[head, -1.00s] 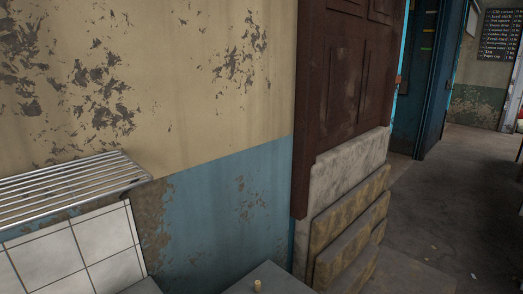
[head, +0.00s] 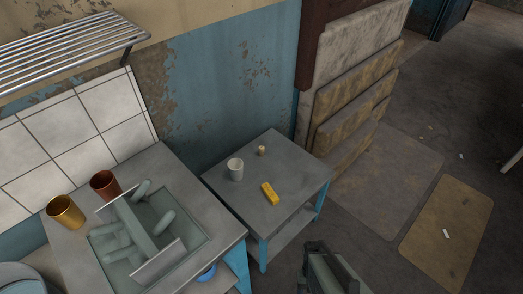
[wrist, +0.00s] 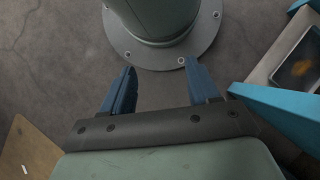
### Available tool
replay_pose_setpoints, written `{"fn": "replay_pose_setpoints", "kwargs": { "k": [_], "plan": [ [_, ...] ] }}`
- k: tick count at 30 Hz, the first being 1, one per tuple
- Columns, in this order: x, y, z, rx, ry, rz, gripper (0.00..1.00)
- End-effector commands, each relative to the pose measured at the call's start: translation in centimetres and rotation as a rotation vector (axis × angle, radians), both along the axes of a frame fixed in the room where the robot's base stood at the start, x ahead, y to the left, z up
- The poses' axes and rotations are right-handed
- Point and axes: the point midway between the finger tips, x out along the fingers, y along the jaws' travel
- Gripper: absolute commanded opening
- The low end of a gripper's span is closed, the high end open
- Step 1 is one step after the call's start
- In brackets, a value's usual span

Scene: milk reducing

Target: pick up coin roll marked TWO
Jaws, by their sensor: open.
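A small tan cylinder (head: 261,151) stands upright near the back of a small grey side table (head: 228,196). It looks like a coin roll, but I cannot read any mark on it. A yellow block (head: 270,193) with faint marks lies nearer the table's middle. My gripper (wrist: 158,84) shows in the wrist view with its two blue fingers apart and nothing between them. It points towards my own round base over the floor, away from the tabletop objects. Part of my arm shows at the bottom of the head view.
A white cup (head: 235,169) stands left of the tan cylinder. A counter at left has a basin of grey-green rounded shapes (head: 165,222), a gold cup (head: 66,212) and a copper cup (head: 104,184). A wire rack (head: 70,54) hangs above. The side table's right part is clear.

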Motion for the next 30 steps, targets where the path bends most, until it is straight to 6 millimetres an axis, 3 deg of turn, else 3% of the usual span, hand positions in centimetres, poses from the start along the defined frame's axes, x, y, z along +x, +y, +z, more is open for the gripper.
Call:
{"fn": "replay_pose_setpoints", "kwargs": {
  "k": [11, 26, 30],
  "plan": [
    [9.8, 0.0, 4.1, 0.0, -0.174, 0.002, 0.6],
    [23.1, 0.3, 12.6, 0.0, -0.419, 0.005, 0.6],
    [27.9, 0.9, 15.0, -0.001, -0.48, 0.008, 0.6]
  ]
}}
